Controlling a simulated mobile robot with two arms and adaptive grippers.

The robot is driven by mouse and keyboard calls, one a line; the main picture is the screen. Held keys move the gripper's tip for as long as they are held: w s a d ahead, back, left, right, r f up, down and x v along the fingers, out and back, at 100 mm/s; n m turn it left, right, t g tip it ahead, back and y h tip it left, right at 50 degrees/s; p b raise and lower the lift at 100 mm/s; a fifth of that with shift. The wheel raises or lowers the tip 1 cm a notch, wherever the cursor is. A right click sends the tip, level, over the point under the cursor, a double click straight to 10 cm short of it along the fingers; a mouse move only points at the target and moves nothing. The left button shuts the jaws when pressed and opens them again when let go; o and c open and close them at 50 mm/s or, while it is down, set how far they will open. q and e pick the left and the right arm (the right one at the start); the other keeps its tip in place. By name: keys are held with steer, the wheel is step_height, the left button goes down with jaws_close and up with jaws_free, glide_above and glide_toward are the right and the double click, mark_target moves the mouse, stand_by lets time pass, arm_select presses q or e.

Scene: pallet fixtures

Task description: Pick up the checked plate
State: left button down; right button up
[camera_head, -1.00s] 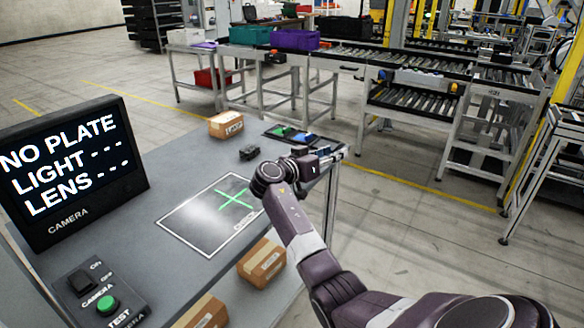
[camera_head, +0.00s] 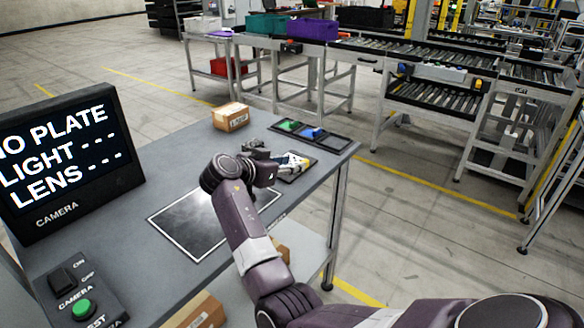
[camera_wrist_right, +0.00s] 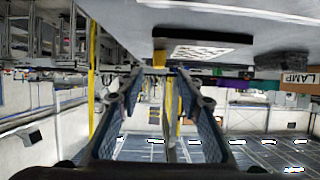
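The checked plate (camera_head: 294,160) lies near the right edge of the grey table, partly hidden by my right gripper. It has a pale patterned face on a dark base. In the right wrist view, which is upside down, the plate (camera_wrist_right: 203,49) shows its black and white pattern just past the fingertips. My right gripper (camera_head: 282,167) is low over the table beside the plate. Its fingers (camera_wrist_right: 161,78) are apart with nothing between them. I cannot tell whether they touch the plate. My left gripper is not in view.
A dark tray (camera_head: 337,142) with green and blue pieces lies behind the plate. A cardboard box (camera_head: 231,117) stands at the back. A framed dark mat (camera_head: 190,226) lies left of my arm. A monitor (camera_head: 65,165) reads NO PLATE; a button panel (camera_head: 85,290) is in front.

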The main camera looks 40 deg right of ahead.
mark_target(290, 162)
steer(key=b+x, duration=0.1)
steer(key=x, duration=0.3)
steer(key=shift+s+d+f, duration=0.1)
steer(key=shift+f, duration=0.1)
jaws_close()
steer(key=shift+r, duration=0.15)
